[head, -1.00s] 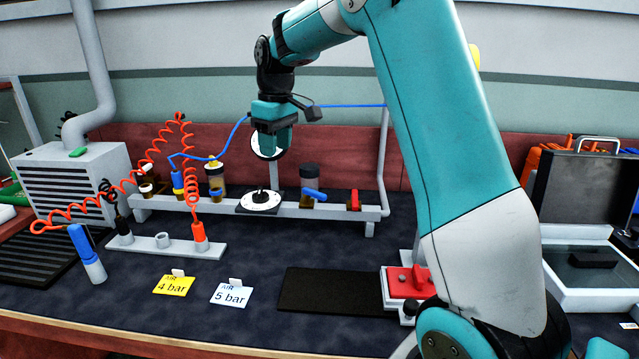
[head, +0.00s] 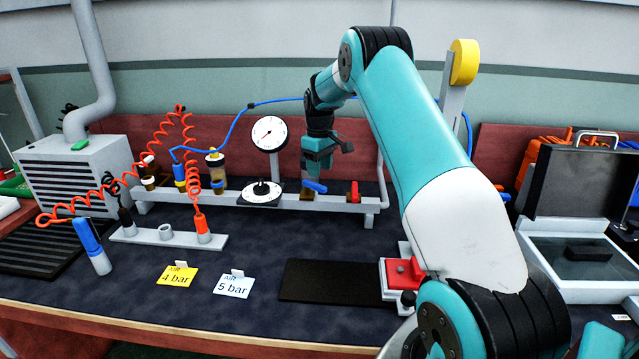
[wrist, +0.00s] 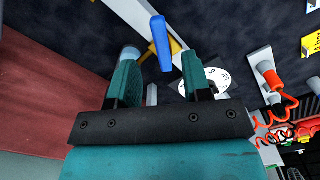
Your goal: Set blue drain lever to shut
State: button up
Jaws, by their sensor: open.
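The blue drain lever (head: 315,187) sits on a brass-coloured fitting (head: 306,195) on the grey rail, and its handle slants slightly down to the right. In the wrist view the blue lever (wrist: 160,42) shows beyond the fingertips, roughly between them in the picture. My gripper (head: 317,176) is just above the lever, pointing down, open and empty. Its two teal fingers (wrist: 158,74) stand apart in the wrist view, with no visible contact on the lever. The arm hides whatever stands directly behind the gripper.
A red valve handle (head: 354,191) is close on the right along the rail (head: 335,206). A dial gauge (head: 269,134) and a black knob on a white scale (head: 263,189) are close on the left. A blue hose (head: 230,132) runs behind.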

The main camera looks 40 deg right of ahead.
aim_at(320, 186)
jog(key=shift+f, duration=2.8)
grip_shut()
